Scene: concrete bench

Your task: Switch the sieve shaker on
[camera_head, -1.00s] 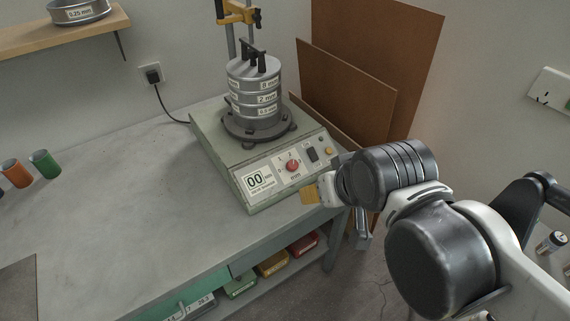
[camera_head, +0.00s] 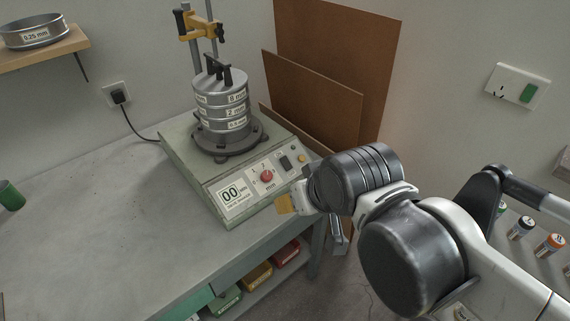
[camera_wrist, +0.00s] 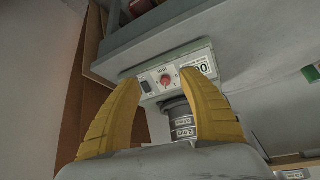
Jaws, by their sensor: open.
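The sieve shaker (camera_head: 180,150) stands on the bench with a stack of sieves (camera_head: 222,110) clamped on it. Its sloped front panel has a display reading 00 (camera_head: 231,193), a red knob (camera_head: 267,176), a dark rocker switch (camera_head: 285,163) and an amber lamp or button (camera_head: 303,158). My gripper (camera_head: 287,204) is just in front of the panel's right half, apart from it. In the wrist view my gripper (camera_wrist: 160,82) shows two yellow fingers spread wide with nothing between them. The red knob (camera_wrist: 166,80) and the dark switch (camera_wrist: 146,87) appear beyond the fingertips, in an upside-down view.
A black plug (camera_head: 120,97) sits in the left wall socket, its cable running to the shaker. A right wall socket (camera_head: 517,86) has a green rocker. Brown boards (camera_head: 315,100) lean behind the shaker. A green cup (camera_head: 10,196) stands on the bench (camera_head: 100,240); coloured bins (camera_head: 257,276) sit below.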

